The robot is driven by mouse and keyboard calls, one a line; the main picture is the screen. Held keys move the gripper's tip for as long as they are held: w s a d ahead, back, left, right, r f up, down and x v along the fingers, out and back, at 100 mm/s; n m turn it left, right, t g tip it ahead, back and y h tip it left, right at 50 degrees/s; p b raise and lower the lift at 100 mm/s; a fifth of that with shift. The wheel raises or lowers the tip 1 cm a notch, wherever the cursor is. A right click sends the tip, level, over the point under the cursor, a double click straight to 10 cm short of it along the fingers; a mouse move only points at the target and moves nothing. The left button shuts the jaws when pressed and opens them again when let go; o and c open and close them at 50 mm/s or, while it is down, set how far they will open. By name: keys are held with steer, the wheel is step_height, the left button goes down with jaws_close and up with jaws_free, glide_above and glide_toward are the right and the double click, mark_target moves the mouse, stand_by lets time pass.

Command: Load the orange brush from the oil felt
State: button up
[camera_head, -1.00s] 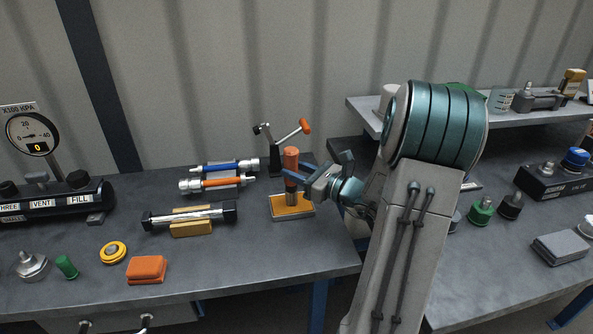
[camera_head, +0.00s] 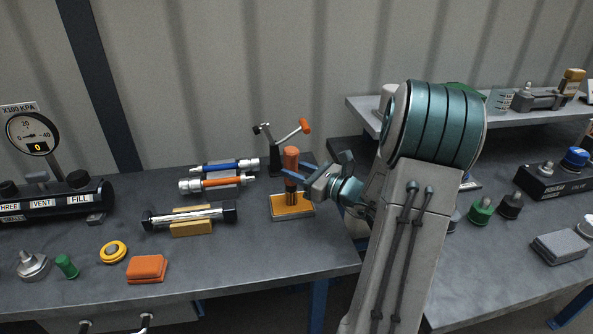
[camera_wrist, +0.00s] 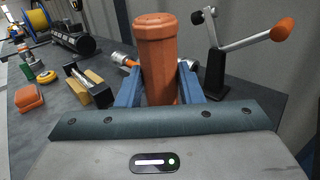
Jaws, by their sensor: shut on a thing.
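My gripper (camera_head: 300,172) is shut on the orange brush (camera_head: 291,158), with its blue fingers on either side of the handle. In the wrist view the orange handle (camera_wrist: 157,60) stands upright between the two blue fingers. The oil felt (camera_head: 293,207) is a yellow-orange pad in a light metal tray. The brush's dark lower end is directly over the pad. I cannot tell for sure whether its tip touches the felt. The felt is hidden in the wrist view.
A lever stand with an orange knob (camera_head: 305,126) rises just behind the brush. Blue and orange couplers (camera_head: 222,174) lie to the left, with a clear tube on yellow blocks (camera_head: 192,228) nearer. An orange block (camera_head: 146,269) sits at the front left. A gauge (camera_head: 31,133) stands far left.

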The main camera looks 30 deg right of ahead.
mark_target(297, 151)
steer(key=shift+f, duration=0.15)
step_height(297, 151, up, 7)
steer(key=p, duration=0.5)
steer(key=shift+p, duration=0.4)
stand_by(0.5)
